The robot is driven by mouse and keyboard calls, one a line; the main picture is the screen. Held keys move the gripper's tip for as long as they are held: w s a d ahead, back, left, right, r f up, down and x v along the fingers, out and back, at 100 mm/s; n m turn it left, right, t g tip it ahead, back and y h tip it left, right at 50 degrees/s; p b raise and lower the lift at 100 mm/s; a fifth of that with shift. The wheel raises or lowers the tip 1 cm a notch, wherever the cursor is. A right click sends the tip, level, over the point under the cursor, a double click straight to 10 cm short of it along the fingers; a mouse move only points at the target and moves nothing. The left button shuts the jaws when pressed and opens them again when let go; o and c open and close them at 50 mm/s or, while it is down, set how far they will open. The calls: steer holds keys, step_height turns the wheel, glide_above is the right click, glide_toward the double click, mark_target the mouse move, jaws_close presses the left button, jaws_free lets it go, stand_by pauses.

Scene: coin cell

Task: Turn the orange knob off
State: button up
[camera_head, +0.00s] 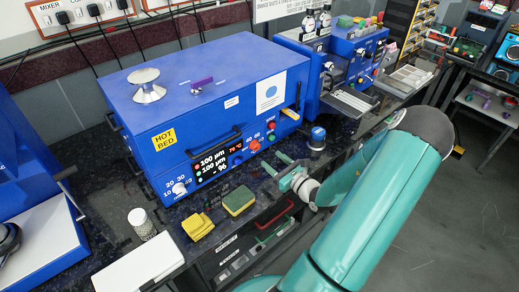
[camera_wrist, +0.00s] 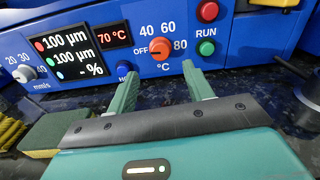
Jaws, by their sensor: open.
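The orange knob (camera_wrist: 160,48) is on the front panel of the blue hot bed machine (camera_head: 205,95), inside a temperature scale marked OFF, 40, 60 and 80 °C. A white mark on it shows, but its exact direction is hard to tell. In the head view the knob (camera_head: 254,145) sits right of the displays. My gripper (camera_wrist: 165,82) is open and empty, in front of and below the knob, with its fingers pointing at the panel and apart from it. In the head view my gripper (camera_head: 284,171) is just right of the knob, above the counter.
The display (camera_wrist: 108,35) reads 70 °C. Red and green buttons (camera_wrist: 206,48) are right of the knob, and a blue button (camera_wrist: 128,78) is below left. Sponges (camera_head: 238,201) and a small jar (camera_head: 141,223) stand on the dark counter. A blue-topped cylinder (camera_head: 318,137) stands to the right.

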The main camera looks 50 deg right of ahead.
mark_target(258, 148)
steer(key=w, duration=0.5)
steer(key=w+d, duration=0.1)
steer(key=w, duration=0.2)
steer(key=c, duration=1)
steer(key=shift+o, duration=0.2)
steer(key=shift+a+n, duration=0.1)
steer(key=shift+n, duration=0.7)
steer(key=o, duration=1)
steer(key=shift+c, duration=0.2)
steer(key=shift+s, duration=0.15)
steer(key=s, duration=0.4)
steer(key=s+a, duration=0.1)
steer(key=s, duration=0.8)
steer(key=shift+s+a, duration=0.2)
steer(key=shift+s, duration=0.1)
